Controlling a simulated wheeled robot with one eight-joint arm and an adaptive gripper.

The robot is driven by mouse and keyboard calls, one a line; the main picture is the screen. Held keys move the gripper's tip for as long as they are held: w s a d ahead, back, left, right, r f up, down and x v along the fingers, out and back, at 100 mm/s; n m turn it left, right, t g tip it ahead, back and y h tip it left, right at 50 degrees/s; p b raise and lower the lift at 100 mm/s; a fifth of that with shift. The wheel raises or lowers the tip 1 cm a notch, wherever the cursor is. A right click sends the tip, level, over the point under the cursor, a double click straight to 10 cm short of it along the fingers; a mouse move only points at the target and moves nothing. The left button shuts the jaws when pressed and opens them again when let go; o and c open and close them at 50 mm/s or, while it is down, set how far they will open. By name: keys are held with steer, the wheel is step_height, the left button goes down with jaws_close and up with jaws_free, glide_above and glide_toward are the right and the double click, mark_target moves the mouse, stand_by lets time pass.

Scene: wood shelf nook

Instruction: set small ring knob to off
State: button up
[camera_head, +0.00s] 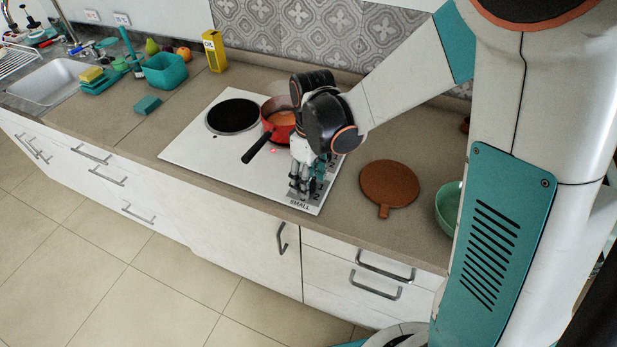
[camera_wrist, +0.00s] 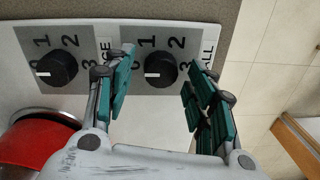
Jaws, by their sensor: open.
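The small ring knob (camera_wrist: 160,70) is black and round, on a grey dial plate with its SMALL label partly showing in the wrist view. Its white mark points left in that view, towards the 0 side. In the head view my fingers largely hide it, above the SMALL label (camera_head: 300,204). My gripper (camera_wrist: 168,76) is open, with one teal-padded finger on each side of the knob; it also shows over the front right of the white hob in the head view (camera_head: 309,180). I cannot tell whether the fingers touch the knob.
A second black knob (camera_wrist: 57,68) sits to the left. A red pot (camera_head: 270,120) stands on the hob (camera_head: 205,150), its black handle towards the front. A bare black ring (camera_head: 233,116) lies left. A round brown board (camera_head: 389,184) and a green bowl (camera_head: 448,207) are right.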

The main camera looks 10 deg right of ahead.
step_height(320, 180, up, 12)
steer(key=shift+w+d, duration=0.15)
steer(key=shift+d, duration=0.1)
steer(key=shift+f, duration=0.1)
stand_by(0.5)
steer(key=s+d+r+m+t, duration=0.2)
steer(key=s+d+m+t, duration=0.1)
steer(key=s, duration=0.4)
steer(key=s+d+r+m+t, duration=0.3)
steer(key=s+d+m+t, duration=0.1)
steer(key=s+d+m, duration=0.2)
steer(key=shift+s+d+t, duration=0.3)
steer(key=shift+s, duration=0.2)
